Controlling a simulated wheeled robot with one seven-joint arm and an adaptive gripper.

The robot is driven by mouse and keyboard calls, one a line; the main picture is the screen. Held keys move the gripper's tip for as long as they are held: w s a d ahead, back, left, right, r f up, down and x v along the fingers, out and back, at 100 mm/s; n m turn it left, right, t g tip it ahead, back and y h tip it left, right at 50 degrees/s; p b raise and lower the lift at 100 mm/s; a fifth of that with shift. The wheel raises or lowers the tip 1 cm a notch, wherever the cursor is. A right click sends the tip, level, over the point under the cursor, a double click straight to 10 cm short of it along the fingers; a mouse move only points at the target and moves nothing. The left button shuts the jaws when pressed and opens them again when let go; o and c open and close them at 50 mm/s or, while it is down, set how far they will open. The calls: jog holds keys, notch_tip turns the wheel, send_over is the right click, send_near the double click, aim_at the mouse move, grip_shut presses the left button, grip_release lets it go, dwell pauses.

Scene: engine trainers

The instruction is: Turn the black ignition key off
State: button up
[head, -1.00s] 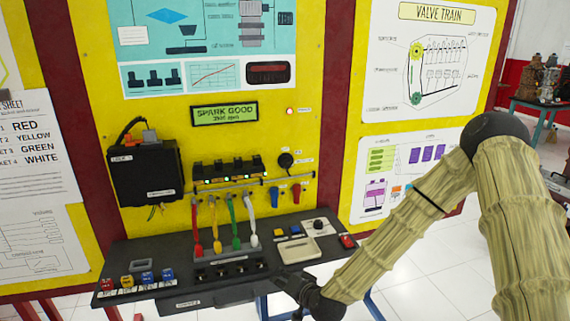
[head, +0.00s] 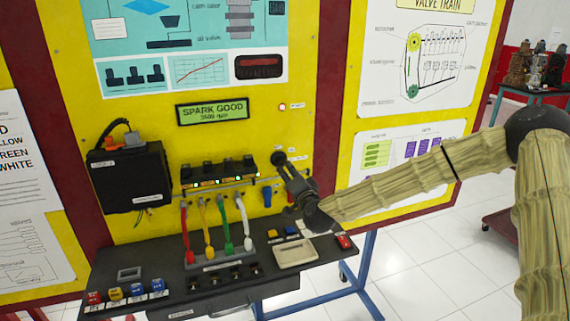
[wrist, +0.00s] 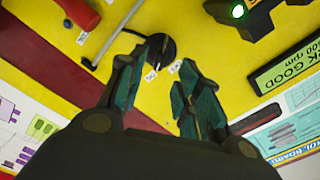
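The black ignition key (head: 278,158) is on a round black switch on the yellow panel, right of the row of coils. In the wrist view the round key switch (wrist: 160,48) lies just ahead of my fingertips, with small white labels beside it. My gripper (head: 290,172) is raised in front of the panel near the key. In the wrist view my gripper (wrist: 171,55) is open, its two fingers apart on either side of the switch's lower edge. I cannot tell whether either finger touches it. The left fingertip overlaps the switch's edge.
The green display (head: 212,111) reads SPARK GOOD, and small green lights glow on the coil row (head: 219,173). A blue lever (head: 267,196) hangs below; a red lever (wrist: 78,14) shows in the wrist view. Coloured leads (head: 222,222) stand above the black shelf (head: 120,262).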

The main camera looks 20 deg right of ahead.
aim_at(284, 166)
jog(key=shift+w+p, duration=0.95)
jog(key=shift+w, duration=2.1)
